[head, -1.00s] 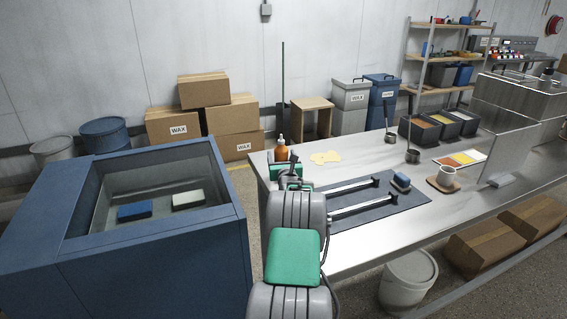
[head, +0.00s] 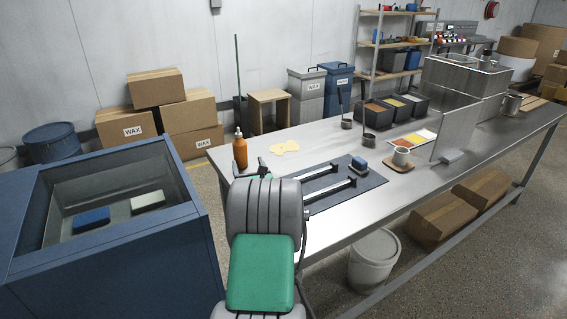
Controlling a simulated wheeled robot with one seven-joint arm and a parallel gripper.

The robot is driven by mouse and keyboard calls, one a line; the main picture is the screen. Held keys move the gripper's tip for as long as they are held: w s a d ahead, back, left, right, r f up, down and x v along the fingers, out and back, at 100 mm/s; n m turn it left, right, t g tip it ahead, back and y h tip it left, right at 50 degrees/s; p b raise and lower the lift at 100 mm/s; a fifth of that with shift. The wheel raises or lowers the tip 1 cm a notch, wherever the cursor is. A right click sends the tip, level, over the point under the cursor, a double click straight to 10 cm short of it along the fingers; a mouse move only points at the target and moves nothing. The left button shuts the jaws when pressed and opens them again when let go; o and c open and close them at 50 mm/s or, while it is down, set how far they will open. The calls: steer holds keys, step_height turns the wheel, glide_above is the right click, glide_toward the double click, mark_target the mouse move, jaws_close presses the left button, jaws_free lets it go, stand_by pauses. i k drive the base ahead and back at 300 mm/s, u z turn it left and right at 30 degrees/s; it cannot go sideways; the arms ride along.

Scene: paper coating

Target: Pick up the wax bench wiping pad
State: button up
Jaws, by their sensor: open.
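A small blue pad with a pale layer (head: 360,164) lies on the dark grey mat (head: 330,202) on the steel bench. Two more pads, one blue (head: 92,219) and one whitish (head: 148,201), lie inside the open-topped blue bin at left. I cannot tell by sight which one is the wax bench wiping pad. My grey and green arm reaches toward the bench's near left end.
An orange bottle (head: 240,150) and a yellow patch (head: 285,147) are at the bench's left end. The blue bin's rim (head: 186,178) is near my arm.

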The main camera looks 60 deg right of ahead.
mark_target(359, 165)
steer(key=z, duration=2.6)
